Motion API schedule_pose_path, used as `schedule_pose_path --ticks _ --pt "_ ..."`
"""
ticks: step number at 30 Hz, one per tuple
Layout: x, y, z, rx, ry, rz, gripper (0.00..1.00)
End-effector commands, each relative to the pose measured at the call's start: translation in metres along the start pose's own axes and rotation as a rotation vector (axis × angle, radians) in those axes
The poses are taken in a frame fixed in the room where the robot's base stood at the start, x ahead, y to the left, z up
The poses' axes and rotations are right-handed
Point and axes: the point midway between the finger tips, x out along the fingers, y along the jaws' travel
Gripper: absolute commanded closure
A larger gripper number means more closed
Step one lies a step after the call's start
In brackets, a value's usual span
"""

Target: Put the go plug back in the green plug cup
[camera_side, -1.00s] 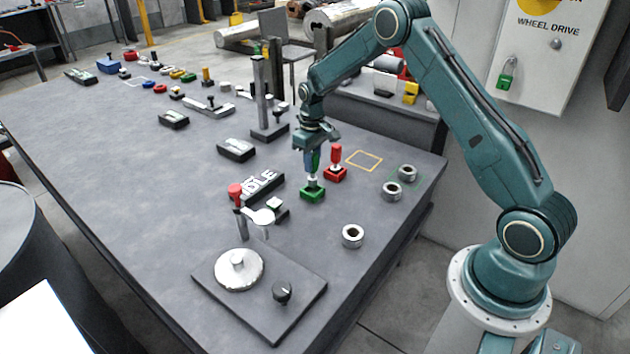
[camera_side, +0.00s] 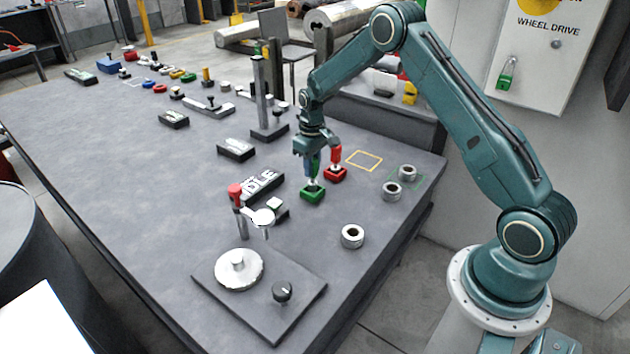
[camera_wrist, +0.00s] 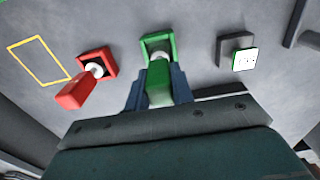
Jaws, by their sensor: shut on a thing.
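The green plug cup (camera_side: 313,194) is a small square green block on the table; it also shows in the wrist view (camera_wrist: 145,47). My gripper (camera_side: 312,168) is shut on the green go plug (camera_wrist: 159,85) and holds it upright over the cup. The plug's pale lower end (camera_side: 313,183) is at the cup's opening. I cannot tell how deep it sits. The fingers hide part of the plug.
A red plug (camera_side: 336,155) stands in a red cup (camera_side: 336,174) close beside the green cup. A black block with a white label (camera_wrist: 237,55) is on the other side. Metal rings (camera_side: 352,236) and a yellow outlined square (camera_side: 364,160) are nearby.

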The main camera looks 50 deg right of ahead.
Motion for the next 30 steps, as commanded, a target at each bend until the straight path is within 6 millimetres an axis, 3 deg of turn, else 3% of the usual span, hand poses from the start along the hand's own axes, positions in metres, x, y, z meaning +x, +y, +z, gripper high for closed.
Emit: schedule_pose_path --ticks 28,29,30 --pt "0.016 0.000 0.000 0.000 0.001 0.000 1.00" --pt "0.016 0.000 0.000 0.000 0.001 0.000 0.73" --pt "0.016 0.000 0.000 0.000 0.001 0.000 0.65"
